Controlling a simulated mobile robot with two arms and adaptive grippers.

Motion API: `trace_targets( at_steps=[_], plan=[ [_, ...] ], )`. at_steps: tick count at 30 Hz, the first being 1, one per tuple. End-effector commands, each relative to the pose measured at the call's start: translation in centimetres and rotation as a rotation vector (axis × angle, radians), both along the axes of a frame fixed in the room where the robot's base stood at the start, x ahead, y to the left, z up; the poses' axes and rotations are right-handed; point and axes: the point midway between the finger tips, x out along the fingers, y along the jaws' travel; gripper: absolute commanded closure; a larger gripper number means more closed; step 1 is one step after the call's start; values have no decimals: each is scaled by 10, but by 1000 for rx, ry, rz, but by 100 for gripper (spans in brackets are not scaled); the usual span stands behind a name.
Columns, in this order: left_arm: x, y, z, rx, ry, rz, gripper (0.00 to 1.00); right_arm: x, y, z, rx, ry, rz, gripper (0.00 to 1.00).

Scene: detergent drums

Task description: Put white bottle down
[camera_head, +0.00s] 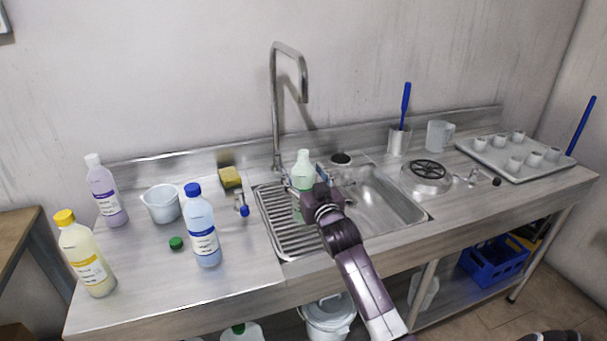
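A whitish bottle with a pale green tint and no cap visible (303,170) is upright at the left part of the sink, over the ribbed drainboard. My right gripper (312,195) comes in from the lower right and is at the bottle's right side, apparently closed around its body. The fingers partly hide the bottle's label and lower part. I cannot tell whether its base touches the drainboard (277,222).
Left on the counter (235,270) stand a yellow-capped bottle (85,255), a white-capped purple bottle (106,192), a blue-capped bottle (202,228), a white beaker (162,204) and a green cap (176,243). A tall faucet (275,105) rises behind the sink. A cup tray (515,158) is right.

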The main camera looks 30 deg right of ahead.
Motion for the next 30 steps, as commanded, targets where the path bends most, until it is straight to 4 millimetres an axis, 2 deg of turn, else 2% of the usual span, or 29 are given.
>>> trace_targets(
  at_steps=[5,9,10,24,30],
  plan=[
    [0,0,1,0,0,0,34,0,0,1,0,-1,0,37],
    [0,0,7,0,0,0,34,0,0,15,-2,-4,0,37],
    [0,0,4,0,0,0,34,-4,1,11,-1,-1,1,37],
    [-1,-1,-7,-1,0,-2,34,-90,26,9,0,0,1,37],
    [-1,-1,-9,-1,0,-2,34,-111,32,10,1,0,0,37]
  ],
)
